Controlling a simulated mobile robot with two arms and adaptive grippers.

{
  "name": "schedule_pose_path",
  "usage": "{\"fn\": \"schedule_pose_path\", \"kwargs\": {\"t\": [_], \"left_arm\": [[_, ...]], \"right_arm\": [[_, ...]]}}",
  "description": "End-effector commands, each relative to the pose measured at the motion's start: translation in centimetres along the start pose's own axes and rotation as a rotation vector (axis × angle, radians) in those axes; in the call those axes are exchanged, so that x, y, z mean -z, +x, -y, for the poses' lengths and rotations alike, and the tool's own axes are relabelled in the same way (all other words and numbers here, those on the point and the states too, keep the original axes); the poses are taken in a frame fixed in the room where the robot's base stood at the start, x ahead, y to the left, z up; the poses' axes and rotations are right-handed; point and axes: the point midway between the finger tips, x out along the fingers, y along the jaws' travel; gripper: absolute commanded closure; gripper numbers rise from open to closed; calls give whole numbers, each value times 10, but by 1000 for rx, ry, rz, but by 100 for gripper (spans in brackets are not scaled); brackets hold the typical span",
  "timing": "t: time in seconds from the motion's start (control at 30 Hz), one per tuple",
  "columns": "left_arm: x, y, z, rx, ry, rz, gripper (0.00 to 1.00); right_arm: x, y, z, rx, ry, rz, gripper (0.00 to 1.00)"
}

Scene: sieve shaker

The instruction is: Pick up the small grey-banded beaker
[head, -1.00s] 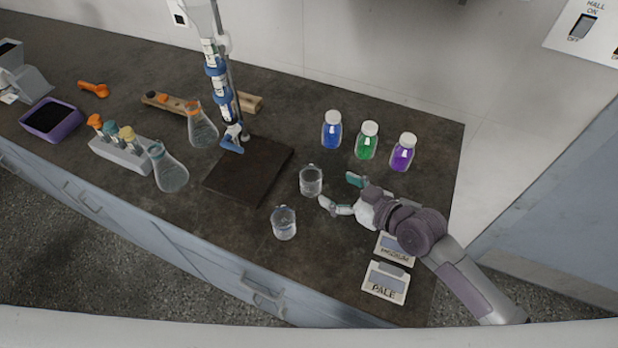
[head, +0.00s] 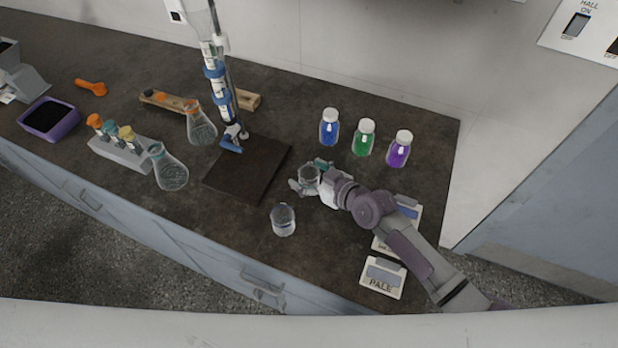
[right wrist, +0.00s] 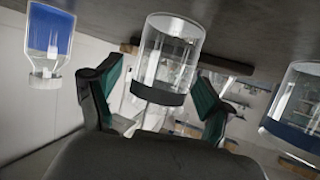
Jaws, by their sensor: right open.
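The small grey-banded beaker (head: 308,174) is clear glass and stands on the dark bench, right of the stand's base. In the right wrist view it (right wrist: 172,52) appears upside down, its dark grey band toward my gripper. My right gripper (head: 311,176) is open, with one finger on either side of the beaker. In the right wrist view the gripper (right wrist: 158,88) shows its green-padded fingers flanking the band, with gaps apparent; whether either pad touches is unclear. My left gripper is not in view.
A second beaker (head: 283,220), blue-banded in the right wrist view (right wrist: 292,135), stands close toward the front edge. Blue (head: 329,128), green (head: 364,138) and purple (head: 398,150) bottles stand behind. The burette stand's base (head: 246,170) lies left. A PALE card (head: 382,278) lies front right.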

Motion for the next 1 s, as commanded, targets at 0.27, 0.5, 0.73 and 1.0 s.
{"fn": "schedule_pose_path", "kwargs": {"t": [0.27, 0.5, 0.73, 1.0], "left_arm": [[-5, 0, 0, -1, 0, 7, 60], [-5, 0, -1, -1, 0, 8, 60], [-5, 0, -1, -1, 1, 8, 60], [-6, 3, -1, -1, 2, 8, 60]], "right_arm": [[0, 0, 0, -1, 0, 0, 58], [0, 0, 0, -1, 0, 0, 84], [3, -2, 0, 0, 1, -1, 85], [35, -14, 0, 0, -2, -7, 85]]}}
